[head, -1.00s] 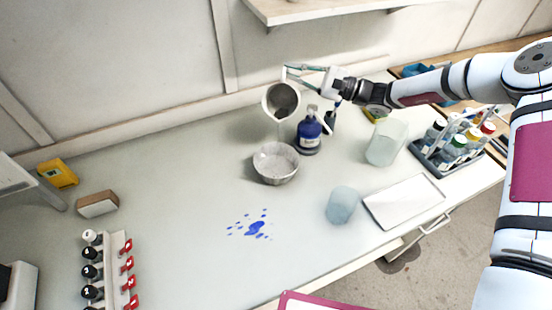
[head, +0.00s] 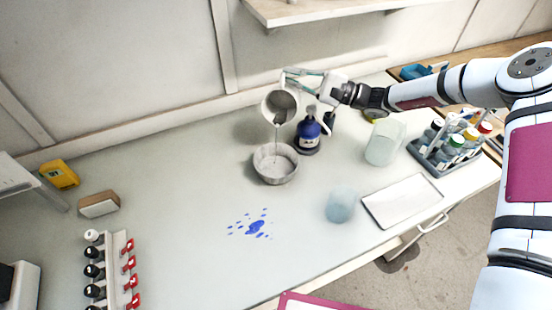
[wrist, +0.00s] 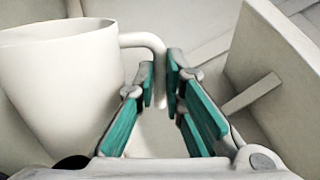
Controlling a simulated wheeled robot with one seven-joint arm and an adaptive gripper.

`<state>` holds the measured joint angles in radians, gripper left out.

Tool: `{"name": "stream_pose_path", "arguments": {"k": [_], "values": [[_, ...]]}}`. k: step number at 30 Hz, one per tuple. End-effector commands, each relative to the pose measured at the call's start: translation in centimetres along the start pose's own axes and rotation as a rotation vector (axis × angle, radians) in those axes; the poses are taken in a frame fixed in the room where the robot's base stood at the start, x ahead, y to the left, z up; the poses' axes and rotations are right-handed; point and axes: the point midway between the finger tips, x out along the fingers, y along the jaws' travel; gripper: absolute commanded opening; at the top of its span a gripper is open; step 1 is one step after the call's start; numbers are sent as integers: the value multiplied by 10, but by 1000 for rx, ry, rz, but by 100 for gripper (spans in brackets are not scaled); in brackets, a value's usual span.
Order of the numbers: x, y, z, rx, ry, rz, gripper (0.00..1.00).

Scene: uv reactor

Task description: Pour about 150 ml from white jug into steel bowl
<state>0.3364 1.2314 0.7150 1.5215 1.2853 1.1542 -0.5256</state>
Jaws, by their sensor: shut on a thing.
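The white jug (head: 269,105) is tilted in the air above and slightly behind the steel bowl (head: 290,176), its mouth facing the camera and down. A thin stream runs from its lip down into the bowl. The bowl stands upright on the bench and its inside looks grey; the liquid level cannot be made out. My gripper (head: 289,74) is shut on the jug's handle. In the wrist view the jug (wrist: 62,85) fills the left side, and its handle lies between the green-padded fingers of my gripper (wrist: 160,82).
A blue pump bottle (head: 309,134) stands close to the right of the bowl and jug. A translucent beaker (head: 384,143), a bluish cup (head: 341,205) and a white tray (head: 403,201) are farther right. Blue spots (head: 255,229) mark the bench in front.

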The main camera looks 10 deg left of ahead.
Motion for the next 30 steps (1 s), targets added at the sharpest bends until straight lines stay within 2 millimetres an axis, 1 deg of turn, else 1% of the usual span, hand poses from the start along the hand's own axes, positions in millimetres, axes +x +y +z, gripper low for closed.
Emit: {"name": "stream_pose_path", "arguments": {"k": [30], "values": [[-1, 4, 7, -94, -19, -2, 0]]}}
